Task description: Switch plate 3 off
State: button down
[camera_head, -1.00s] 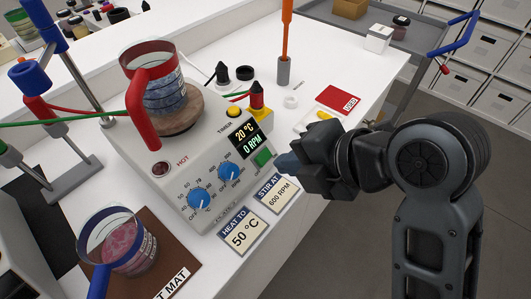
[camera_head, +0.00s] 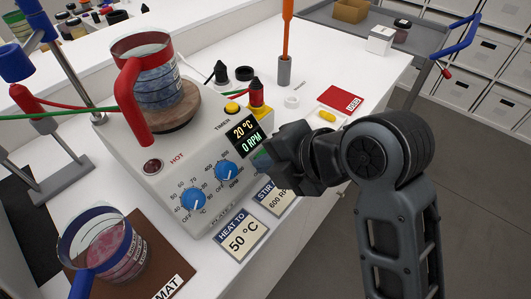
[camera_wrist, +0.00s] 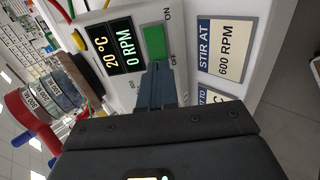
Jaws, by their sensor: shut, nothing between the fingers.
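The hotplate (camera_head: 170,170) stands on the white bench with two blue knobs and a lit display (camera_head: 243,134) reading 20 °C and 0 RPM. The number on its plate label is too small to read surely. Its green rocker switch (camera_wrist: 154,42) shows in the wrist view between the words ON and OFF; in the head view my gripper mostly hides it. My gripper (camera_head: 264,158) is shut and empty, at the panel's right side. In the wrist view its fingertips (camera_wrist: 157,68) are at the OFF end of the switch; whether they touch it I cannot tell.
A red-handled beaker (camera_head: 155,80) sits on the hotplate's top. A blue-handled beaker (camera_head: 112,250) stands on a brown mat at front left. Cards HEAT TO 50 °C (camera_head: 242,236) and STIR AT 600 RPM (camera_wrist: 225,47) lie before the panel.

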jog(key=shift+w+a+f, duration=0.2)
jog(key=shift+a+f, duration=0.1)
jog(key=shift+f, duration=0.05)
jog(key=p+v, duration=0.1)
jog(key=v, duration=1)
jog(key=shift+s+d+r+p, duration=0.2)
jog(key=shift+d+r+p, duration=0.05)
jog(key=shift+p, duration=0.05)
jog(key=shift+f, duration=0.1)
dwell(0.6)
